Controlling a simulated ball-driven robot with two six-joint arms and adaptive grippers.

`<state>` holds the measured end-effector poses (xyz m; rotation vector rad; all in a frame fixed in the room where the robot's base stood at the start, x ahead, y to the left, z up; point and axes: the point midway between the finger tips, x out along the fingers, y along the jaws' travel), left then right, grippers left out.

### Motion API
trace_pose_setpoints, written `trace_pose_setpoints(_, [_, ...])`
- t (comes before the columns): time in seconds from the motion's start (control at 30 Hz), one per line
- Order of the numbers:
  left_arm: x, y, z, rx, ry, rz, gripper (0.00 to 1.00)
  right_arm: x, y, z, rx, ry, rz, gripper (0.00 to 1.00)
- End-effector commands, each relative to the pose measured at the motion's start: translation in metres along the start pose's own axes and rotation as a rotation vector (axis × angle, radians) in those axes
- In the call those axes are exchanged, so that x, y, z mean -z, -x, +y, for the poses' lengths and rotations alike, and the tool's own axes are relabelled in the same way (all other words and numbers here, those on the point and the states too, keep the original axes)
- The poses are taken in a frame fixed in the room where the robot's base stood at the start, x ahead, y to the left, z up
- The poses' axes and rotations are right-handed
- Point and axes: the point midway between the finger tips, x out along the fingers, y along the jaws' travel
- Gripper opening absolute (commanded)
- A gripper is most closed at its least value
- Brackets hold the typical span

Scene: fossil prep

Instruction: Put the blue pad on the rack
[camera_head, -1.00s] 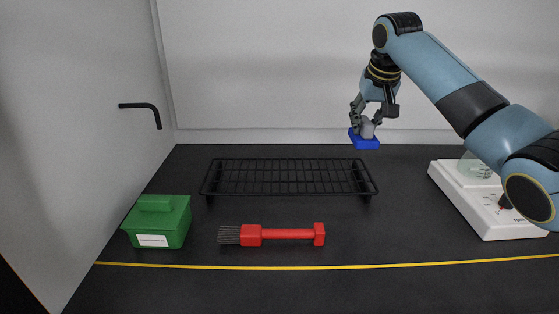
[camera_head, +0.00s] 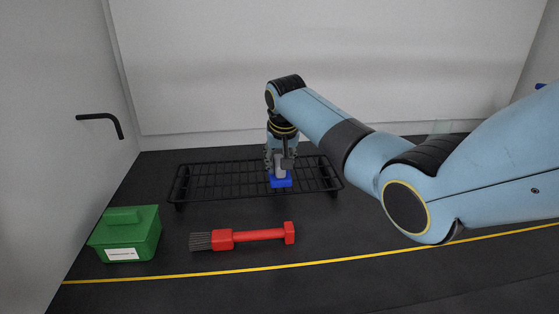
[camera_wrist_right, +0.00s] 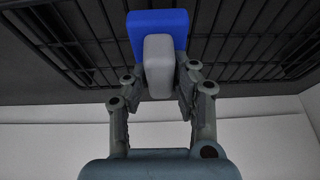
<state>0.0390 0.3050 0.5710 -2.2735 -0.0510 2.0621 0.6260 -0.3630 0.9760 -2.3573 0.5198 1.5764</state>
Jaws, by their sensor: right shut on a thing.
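The blue pad (camera_head: 281,180) has a pale grey grip block (camera_wrist_right: 159,62) on it. My right gripper (camera_head: 280,162) is shut on this grey block and holds the pad at the black wire rack (camera_head: 225,181), over its right half. In the right wrist view the blue pad (camera_wrist_right: 152,22) lies against the rack's bars, and my right gripper's fingers (camera_wrist_right: 160,88) press the block from both sides. I cannot tell whether the pad touches the bars or hovers just above them. My left gripper is not in view.
A red brush (camera_head: 258,235) lies in front of the rack. A green lidded box (camera_head: 126,232) stands at the front left. A yellow line (camera_head: 200,274) crosses the dark surface. A black handle (camera_head: 104,121) juts from the left wall. My right arm covers the right side.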

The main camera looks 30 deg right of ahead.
Motion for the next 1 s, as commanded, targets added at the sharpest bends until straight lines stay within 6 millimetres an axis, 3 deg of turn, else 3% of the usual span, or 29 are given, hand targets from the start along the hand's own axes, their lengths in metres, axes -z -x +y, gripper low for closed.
trace_pose_setpoints(0.33, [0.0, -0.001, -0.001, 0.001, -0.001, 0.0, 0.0, -0.001, -0.003, 0.0, 0.0, 0.0, 0.001, 0.0])
trace_pose_setpoints(0.37, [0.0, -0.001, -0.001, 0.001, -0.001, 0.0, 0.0, -0.001, -0.003, 0.0, 0.0, 0.0, 0.002, 0.28])
trace_pose_setpoints(0.53, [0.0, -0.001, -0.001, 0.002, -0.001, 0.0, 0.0, -0.001, -0.003, 0.0, 0.0, 0.0, 0.001, 0.48])
trace_pose_setpoints(0.83, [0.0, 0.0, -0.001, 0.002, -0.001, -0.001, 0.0, 0.001, 0.0, 0.0, 0.0, 0.0, 0.002, 0.48])
trace_pose_setpoints(1.0, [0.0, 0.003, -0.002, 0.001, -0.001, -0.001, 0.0, 0.002, 0.022, 0.0, 0.001, 0.0, 0.004, 0.48])
